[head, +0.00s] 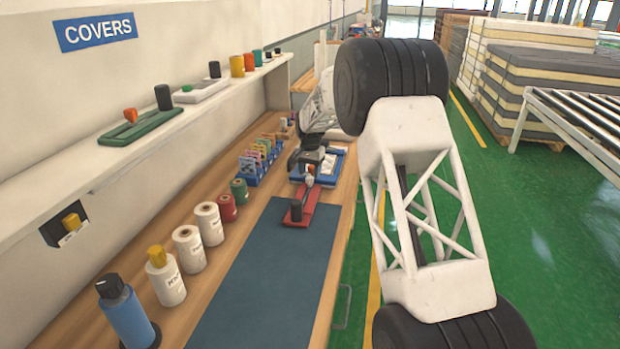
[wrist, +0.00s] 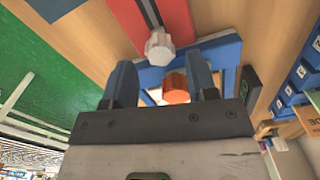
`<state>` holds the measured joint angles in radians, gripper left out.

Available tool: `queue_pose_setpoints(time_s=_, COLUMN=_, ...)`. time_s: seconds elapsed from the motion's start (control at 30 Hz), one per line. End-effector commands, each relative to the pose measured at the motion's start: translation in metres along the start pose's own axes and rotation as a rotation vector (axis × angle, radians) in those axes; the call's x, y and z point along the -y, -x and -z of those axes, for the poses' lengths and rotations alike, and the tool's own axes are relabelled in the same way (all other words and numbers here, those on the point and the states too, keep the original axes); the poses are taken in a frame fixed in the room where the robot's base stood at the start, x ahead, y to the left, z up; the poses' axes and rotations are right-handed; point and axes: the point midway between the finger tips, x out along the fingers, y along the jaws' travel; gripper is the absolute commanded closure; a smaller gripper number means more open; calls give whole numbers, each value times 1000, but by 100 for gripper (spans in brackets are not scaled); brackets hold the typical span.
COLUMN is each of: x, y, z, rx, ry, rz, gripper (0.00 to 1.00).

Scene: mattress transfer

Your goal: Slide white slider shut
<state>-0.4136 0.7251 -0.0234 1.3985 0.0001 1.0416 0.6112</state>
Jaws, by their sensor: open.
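A red slide device (head: 300,205) lies on the bench just in front of my gripper, with a black post at its near end and a white knob (head: 309,181) at its far end. In the wrist view the white knob (wrist: 160,47) sits at the end of a grey slot in the red base, just beyond my fingertips. My gripper (wrist: 161,78) is open. An orange knob (wrist: 176,88) shows between its fingers, over a blue frame (wrist: 222,55); I cannot tell whether they touch. A pale-based slide device (head: 203,91) with a green knob and black post stands on the shelf.
A blue-grey mat (head: 265,285) covers the bench's near part. Thread spools (head: 189,249) and a blue bottle (head: 128,313) stand along its left. A blue rack (head: 262,165) stands left of my gripper. A green slide device (head: 140,127) with an orange knob is on the shelf.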

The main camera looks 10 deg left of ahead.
Motion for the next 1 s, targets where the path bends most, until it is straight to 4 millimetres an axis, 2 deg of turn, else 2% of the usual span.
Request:
queue_pose_setpoints(time_s=0.1, x=0, y=-13, z=0, rx=0, ry=0, rz=0, gripper=47)
queue_pose_setpoints(time_s=0.3, x=0, y=-27, z=0, rx=-1, ry=0, rz=1, gripper=47)
queue_pose_setpoints(time_s=0.67, x=0, y=-30, z=0, rx=-1, ry=0, rz=1, gripper=47)
queue_pose_setpoints(time_s=1.0, x=0, y=-29, z=0, rx=-1, ry=0, rz=1, gripper=100)
